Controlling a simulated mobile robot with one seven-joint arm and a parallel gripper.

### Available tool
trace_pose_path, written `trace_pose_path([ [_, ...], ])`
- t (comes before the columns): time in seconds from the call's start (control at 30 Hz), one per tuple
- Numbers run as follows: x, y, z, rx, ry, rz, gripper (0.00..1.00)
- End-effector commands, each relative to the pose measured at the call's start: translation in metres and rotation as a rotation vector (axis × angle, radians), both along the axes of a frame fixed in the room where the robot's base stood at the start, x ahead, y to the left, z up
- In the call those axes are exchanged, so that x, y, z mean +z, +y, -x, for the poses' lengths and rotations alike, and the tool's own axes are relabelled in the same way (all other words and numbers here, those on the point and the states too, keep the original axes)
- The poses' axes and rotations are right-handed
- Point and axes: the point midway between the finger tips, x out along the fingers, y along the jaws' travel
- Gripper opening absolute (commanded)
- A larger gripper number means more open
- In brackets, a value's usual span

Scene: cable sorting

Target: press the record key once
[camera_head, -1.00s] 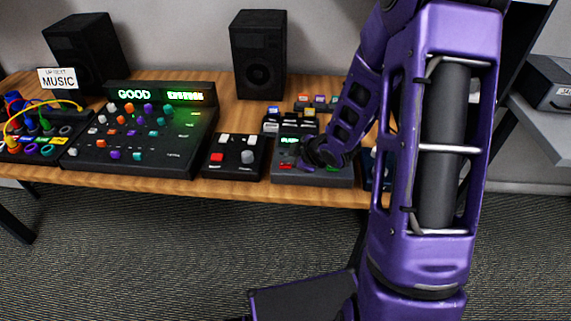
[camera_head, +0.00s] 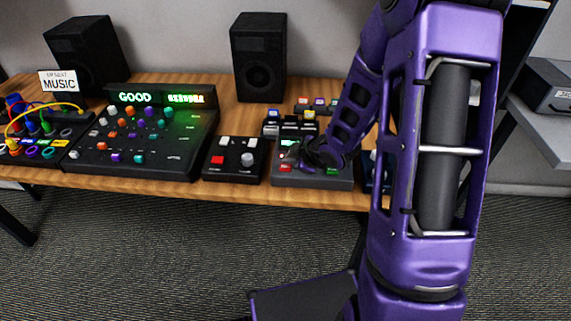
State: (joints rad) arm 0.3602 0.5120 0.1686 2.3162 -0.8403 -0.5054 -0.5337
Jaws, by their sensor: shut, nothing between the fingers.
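A grey device (camera_head: 312,181) sits near the right end of the wooden table. It has a red key (camera_head: 285,168) at its front left, a green key (camera_head: 332,171) at its front right and a small lit screen (camera_head: 288,143) at its back left. I cannot read which key is the record key. A second dark box (camera_head: 234,172) to its left also has a red key (camera_head: 217,160). My gripper (camera_head: 292,156) is shut and empty over the grey device, just behind its red key. The gripper and wrist hide the middle of the device.
A large mixer (camera_head: 140,172) with coloured knobs and a lit display stands left, and a patch panel with cables (camera_head: 40,140) beyond it. Two black speakers (camera_head: 258,58) stand behind. Small items (camera_head: 290,122) crowd the space behind the grey device.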

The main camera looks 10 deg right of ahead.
Motion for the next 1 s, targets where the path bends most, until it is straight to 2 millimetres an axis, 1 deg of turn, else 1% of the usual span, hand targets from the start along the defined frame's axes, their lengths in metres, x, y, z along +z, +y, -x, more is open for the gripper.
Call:
trace_pose_path([
  [0.03, 0.004, 0.000, 0.000, 0.000, 0.000, 0.000, 0.00],
  [0.33, 0.003, 0.000, 0.000, 0.000, 0.000, 0.000, 0.00],
  [0.43, 0.007, 0.000, 0.000, 0.000, 0.000, 0.000, 0.00],
  [0.9, 0.052, 0.000, 0.000, 0.001, 0.000, 0.001, 0.00],
  [1.0, 0.055, 0.000, 0.000, 0.000, 0.000, 0.000, 0.00],
])
